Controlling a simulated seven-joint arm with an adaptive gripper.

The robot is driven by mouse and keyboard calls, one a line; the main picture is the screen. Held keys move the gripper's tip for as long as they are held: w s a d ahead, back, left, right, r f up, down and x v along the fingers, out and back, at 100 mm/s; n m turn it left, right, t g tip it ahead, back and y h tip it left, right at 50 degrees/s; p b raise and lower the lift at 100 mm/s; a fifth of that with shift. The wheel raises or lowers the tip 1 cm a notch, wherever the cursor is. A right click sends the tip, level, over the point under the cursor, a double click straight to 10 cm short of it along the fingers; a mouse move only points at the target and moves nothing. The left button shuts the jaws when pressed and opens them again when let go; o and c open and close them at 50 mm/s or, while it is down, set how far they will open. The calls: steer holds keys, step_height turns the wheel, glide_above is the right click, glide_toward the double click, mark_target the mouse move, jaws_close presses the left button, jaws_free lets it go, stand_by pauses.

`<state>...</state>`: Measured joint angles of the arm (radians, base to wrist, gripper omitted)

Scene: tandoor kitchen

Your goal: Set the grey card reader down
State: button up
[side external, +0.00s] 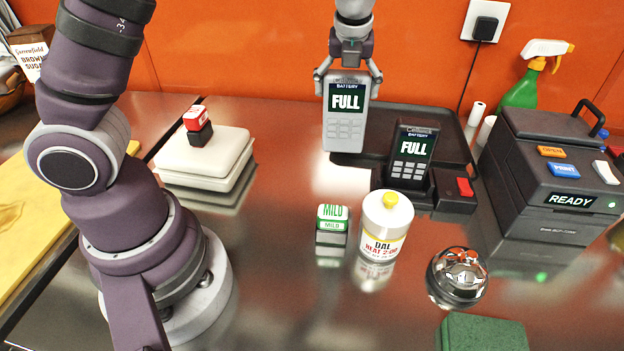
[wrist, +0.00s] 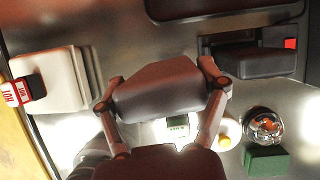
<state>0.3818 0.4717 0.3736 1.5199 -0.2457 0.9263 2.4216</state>
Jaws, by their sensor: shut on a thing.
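The grey card reader (side external: 344,133) is upright in my gripper (side external: 347,80), with its screen reading FULL. My gripper is shut on its two sides near the top. The reader appears to hang in the air in front of the left part of a dark tray (side external: 455,138); its exact height is hard to tell. In the wrist view the reader (wrist: 158,88) shows from above between the fingers, looking dark. A second, dark card reader (side external: 408,160), also reading FULL, stands in a black dock (side external: 452,188) with a red button.
A green-labelled MILD block (side external: 331,225), a white DAL jar (side external: 384,228) and a shiny metal dome (side external: 457,277) stand in front. A white scale (side external: 204,160) bearing a red-topped block (side external: 197,122) is left. A dark printer (side external: 545,190) is right. Bare steel lies between scale and MILD block.

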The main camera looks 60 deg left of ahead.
steer(key=s+f+n+g+h, duration=0.1)
steer(key=s+f+n+g, duration=0.15)
steer(key=s+n, duration=0.6)
steer(key=s+f+n+g+h, duration=0.1)
steer(key=s+n+g, duration=0.3)
steer(key=n, duration=0.9)
steer(key=s+d+n+h, duration=0.4)
steer(key=s+d+n, duration=0.8)
steer(key=d+n, duration=0.1)
steer(key=w+d+f, duration=0.2)
steer(key=w+d, duration=0.2)
steer(key=d, duration=0.2)
steer(key=w+d+f, duration=0.2)
steer(key=w+d, duration=0.3)
steer(key=d, duration=0.1)
steer(key=shift+w+d+f+t+h, duration=0.2)
steer(key=shift+d+f+t+h, duration=0.1)
steer(key=shift+d+t, duration=0.1)
steer(key=shift+n, duration=0.25)
